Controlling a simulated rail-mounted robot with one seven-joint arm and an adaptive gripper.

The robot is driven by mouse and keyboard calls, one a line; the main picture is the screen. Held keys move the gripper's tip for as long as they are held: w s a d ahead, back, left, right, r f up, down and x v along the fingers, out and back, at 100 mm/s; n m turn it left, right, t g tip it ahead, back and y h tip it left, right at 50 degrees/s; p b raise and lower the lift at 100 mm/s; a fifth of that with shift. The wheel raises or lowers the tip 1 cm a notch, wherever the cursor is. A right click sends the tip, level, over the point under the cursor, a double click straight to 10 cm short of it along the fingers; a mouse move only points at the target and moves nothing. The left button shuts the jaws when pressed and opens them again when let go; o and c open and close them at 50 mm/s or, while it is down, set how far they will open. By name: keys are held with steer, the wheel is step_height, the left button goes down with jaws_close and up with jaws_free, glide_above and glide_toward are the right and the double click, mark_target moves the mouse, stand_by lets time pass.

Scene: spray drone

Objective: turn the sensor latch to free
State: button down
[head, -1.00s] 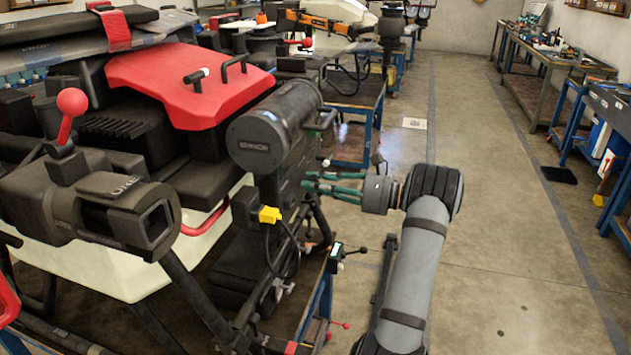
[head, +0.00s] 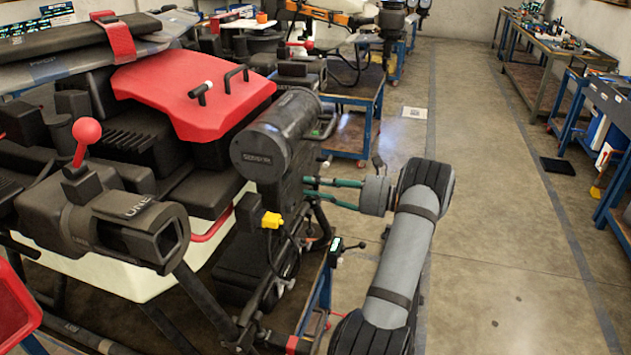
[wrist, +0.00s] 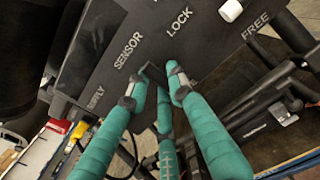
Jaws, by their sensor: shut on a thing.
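The dark panel (wrist: 110,45) in the wrist view carries the words SENSOR, LOCK and FREE. My gripper (wrist: 158,80) has teal fingers, shut on a thin dark piece (wrist: 152,72) just below SENSOR and LOCK, which appears to be the sensor latch. The fingers cover most of it, so I cannot tell its exact angle. FREE is up and to the right of the fingertips. In the head view my gripper (head: 308,186) reaches from the right to the side of the drone, below the dark cylinder (head: 258,155) marked SENSOR; the fingertips and latch are hard to make out there.
A white knob (wrist: 230,10) sticks out near the panel's top, right of LOCK. A yellow plug (head: 271,220) with a cable hangs below the sensor cylinder. Frame bars and a blue stand (head: 318,300) lie below.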

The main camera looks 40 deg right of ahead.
steer(key=shift+d+r+m, duration=0.15)
steer(key=shift+r+m, duration=0.05)
steer(key=shift+m, duration=0.3)
steer(key=c, duration=1.8)
jaws_free()
steer(key=shift+o, duration=1.2)
steer(key=shift+d, duration=0.1)
steer(key=shift+f, duration=0.1)
steer(key=v, duration=1.2)
